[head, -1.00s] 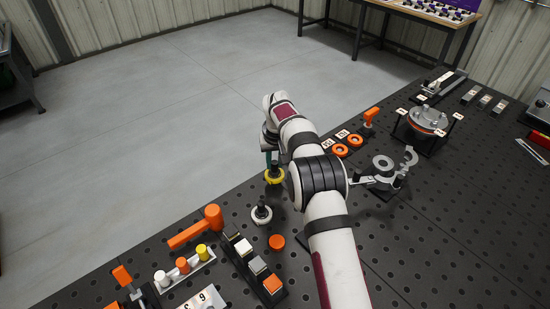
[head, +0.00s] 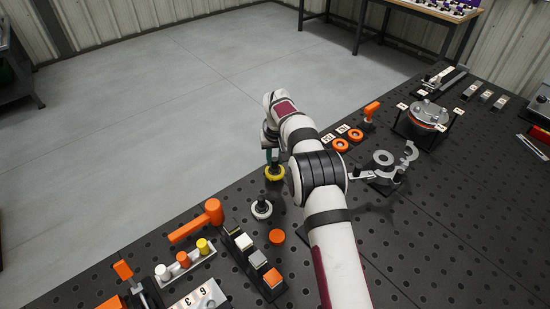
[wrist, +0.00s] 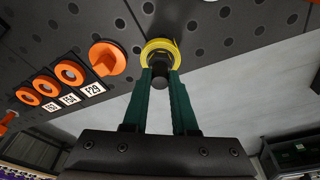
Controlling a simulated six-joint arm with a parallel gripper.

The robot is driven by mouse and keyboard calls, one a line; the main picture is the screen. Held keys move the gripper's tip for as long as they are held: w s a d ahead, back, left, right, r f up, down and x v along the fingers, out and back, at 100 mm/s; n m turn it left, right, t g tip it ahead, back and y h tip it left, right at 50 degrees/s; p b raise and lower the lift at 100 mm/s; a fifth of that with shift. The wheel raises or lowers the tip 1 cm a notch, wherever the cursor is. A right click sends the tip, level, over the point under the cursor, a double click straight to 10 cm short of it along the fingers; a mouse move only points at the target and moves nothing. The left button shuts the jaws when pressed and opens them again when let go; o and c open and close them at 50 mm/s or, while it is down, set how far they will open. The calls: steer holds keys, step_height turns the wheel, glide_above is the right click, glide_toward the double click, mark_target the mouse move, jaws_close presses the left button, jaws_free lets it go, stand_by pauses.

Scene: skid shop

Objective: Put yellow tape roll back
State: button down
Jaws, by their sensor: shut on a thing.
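The yellow tape roll (head: 275,173) is a yellow ring near the bench's far edge in the head view. In the wrist view the yellow tape roll (wrist: 172,45) surrounds a black hub or post. My gripper (wrist: 162,80) has its green fingers closed in on either side of the black middle part, with their tips at the ring's near edge. My gripper (head: 272,156) also shows above the roll in the head view, partly behind my arm. The roll is over or on the black bench; I cannot tell whether it touches.
A white ring on a black post (head: 262,210) stands close in front. An orange disc (head: 277,236), an orange mallet (head: 208,216) and a rack of blocks (head: 240,244) are nearby. Orange rings (head: 340,145) with labels lie to the right. Bare floor (head: 150,120) lies beyond the bench edge.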

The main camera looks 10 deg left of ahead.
steer(key=shift+s+x, duration=0.15)
steer(key=shift+x, duration=0.55)
steer(key=shift+s+x, duration=0.15)
steer(key=shift+x, duration=0.55)
steer(key=shift+f, duration=0.1)
steer(key=shift+c, duration=1.9)
jaws_free()
steer(key=shift+v, duration=1.7)
steer(key=shift+w+v, duration=0.2)
steer(key=shift+v, duration=0.7)
steer(key=shift+w+v, duration=0.2)
steer(key=shift+v, duration=0.7)
